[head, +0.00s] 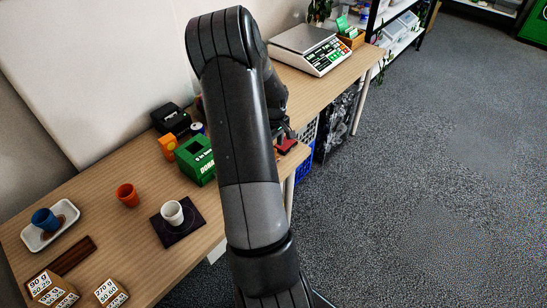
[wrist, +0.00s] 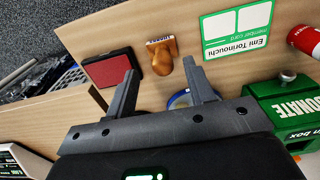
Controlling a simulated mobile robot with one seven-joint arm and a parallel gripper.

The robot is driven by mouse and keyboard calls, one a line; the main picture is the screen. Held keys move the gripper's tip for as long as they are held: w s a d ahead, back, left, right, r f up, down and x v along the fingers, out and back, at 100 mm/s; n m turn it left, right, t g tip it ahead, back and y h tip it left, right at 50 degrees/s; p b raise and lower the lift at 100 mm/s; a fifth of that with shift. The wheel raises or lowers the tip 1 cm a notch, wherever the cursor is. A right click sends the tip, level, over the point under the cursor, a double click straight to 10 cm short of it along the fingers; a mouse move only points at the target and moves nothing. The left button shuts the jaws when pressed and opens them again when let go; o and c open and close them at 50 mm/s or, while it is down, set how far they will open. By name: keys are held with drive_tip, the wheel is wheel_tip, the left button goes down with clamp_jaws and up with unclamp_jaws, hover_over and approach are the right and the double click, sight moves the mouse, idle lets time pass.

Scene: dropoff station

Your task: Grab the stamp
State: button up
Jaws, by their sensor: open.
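The stamp (wrist: 164,57), with a brown wooden handle, shows in the wrist view on the wooden table, just beyond and between my fingertips. My gripper (wrist: 160,68) is open and empty, one finger to each side of the stamp's line. I cannot tell its height above the table. In the head view my arm hides the stamp and most of the gripper.
A red ink pad (wrist: 107,69) lies left of the stamp, close to my left finger. A member card (wrist: 235,32) lies to its right. A blue-rimmed round thing (wrist: 180,98) is partly hidden behind the right finger. The green donation box (wrist: 284,104) and a red can (wrist: 305,40) stand right.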

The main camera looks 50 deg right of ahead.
drive_tip(key=f, duration=0.6)
drive_tip(key=shift+a, duration=0.2)
drive_tip(key=shift+r, duration=0.1)
drive_tip(key=c, duration=0.8)
